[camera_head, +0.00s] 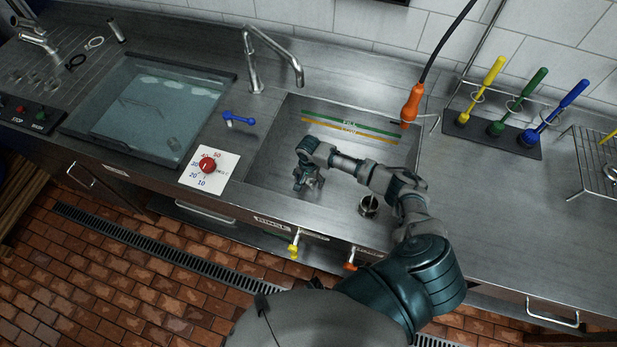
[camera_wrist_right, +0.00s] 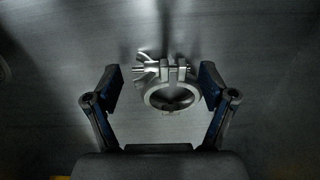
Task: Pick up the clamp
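The clamp (camera_wrist_right: 172,88) is a silver ring with a bolt and nut at its upper left. In the right wrist view it lies on a grey metal surface between the two fingers of my right gripper (camera_wrist_right: 162,92). The fingers are spread, with gaps on both sides of the clamp, and hold nothing. In the head view my right gripper (camera_head: 306,183) reaches down into the left part of the sink basin (camera_head: 272,165). The clamp is hidden there by the gripper. My left gripper is not in view.
A dial with a red knob (camera_head: 207,165) is left of the sink. A rack of coloured brushes (camera_head: 500,137) stands at right.

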